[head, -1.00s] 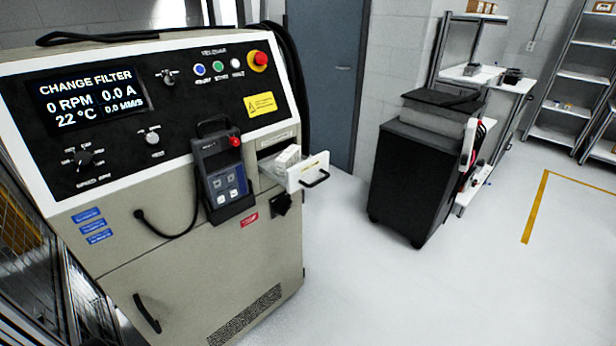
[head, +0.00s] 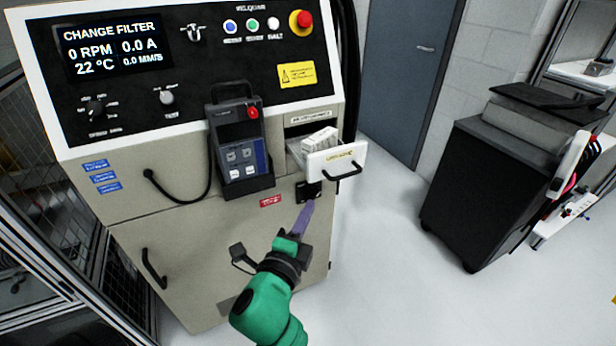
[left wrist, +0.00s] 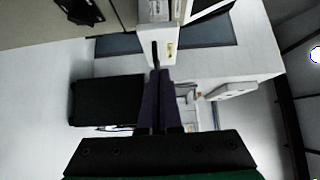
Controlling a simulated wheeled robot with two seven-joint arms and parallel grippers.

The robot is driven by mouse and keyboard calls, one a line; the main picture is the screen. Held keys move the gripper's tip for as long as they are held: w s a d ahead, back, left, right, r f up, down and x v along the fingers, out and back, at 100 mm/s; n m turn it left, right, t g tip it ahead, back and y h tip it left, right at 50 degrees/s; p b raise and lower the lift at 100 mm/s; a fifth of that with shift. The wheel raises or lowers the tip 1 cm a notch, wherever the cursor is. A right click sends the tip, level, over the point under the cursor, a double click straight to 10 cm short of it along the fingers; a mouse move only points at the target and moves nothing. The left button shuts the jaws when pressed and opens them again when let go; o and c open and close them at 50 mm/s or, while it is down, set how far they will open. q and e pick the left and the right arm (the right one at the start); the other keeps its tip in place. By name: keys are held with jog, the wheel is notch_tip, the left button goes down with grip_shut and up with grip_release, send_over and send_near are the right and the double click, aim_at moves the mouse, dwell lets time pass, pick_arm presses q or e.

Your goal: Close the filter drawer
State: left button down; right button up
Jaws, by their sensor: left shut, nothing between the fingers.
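The filter drawer (head: 336,161) is pulled out of its slot at the right of the machine's front. It has a white front with a dark handle (head: 343,172), and a white box-like filter (head: 320,138) sits in it. In the left wrist view the drawer front (left wrist: 157,48) lies just beyond my fingertips. My left gripper (head: 308,205), with purple fingers, is below the drawer in the head view, in front of the machine. Its fingers are shut and empty, and they also show in the left wrist view (left wrist: 158,80). My right gripper is out of view.
The machine's panel has a screen (head: 117,47) reading CHANGE FILTER, and a red emergency button (head: 300,20). A handheld pendant (head: 238,145) hangs left of the drawer. A black cabinet (head: 490,180) stands to the right. The floor between is clear.

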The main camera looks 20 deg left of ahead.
pick_arm(q)
jog(key=w+a+p, duration=0.1)
jog(key=w, duration=0.2)
jog(key=w+a+p, duration=0.1)
jog(key=w, duration=0.2)
jog(key=w+a+p, duration=0.1)
jog(key=w, duration=0.2)
jog(key=shift+w, duration=0.3)
jog(key=shift+w+a+f, duration=0.1)
jog(key=shift+w+a, duration=0.1)
jog(key=shift+a, duration=0.15)
